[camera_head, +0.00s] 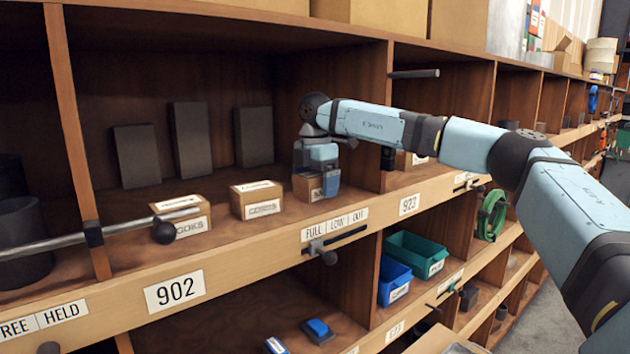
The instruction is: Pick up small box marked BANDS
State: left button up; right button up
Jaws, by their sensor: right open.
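Three small cardboard boxes stand in a row on the middle shelf. The right-hand box (306,187) is mostly covered by my right gripper (322,188), and its label cannot be read. My right gripper points down over this box with open fingers at its sides; whether they touch it cannot be told. The middle box (258,200) and the left box (182,216) have white labels with dark print too small to read surely. I cannot make out the word BANDS on any box. My left gripper is not in view.
Dark upright blocks (190,140) stand behind the boxes. A metal rod with a dark knob (163,231) crosses in front of the left box. A wooden divider (372,120) stands right of my gripper. Blue (394,281) and green bins (415,254) sit below.

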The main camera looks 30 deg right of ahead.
jog(key=shift+s, duration=0.2)
jog(key=shift+w, duration=0.15)
jog(key=c, duration=0.9)
jog(key=shift+c, duration=1.4)
jog(key=shift+r, duration=0.2)
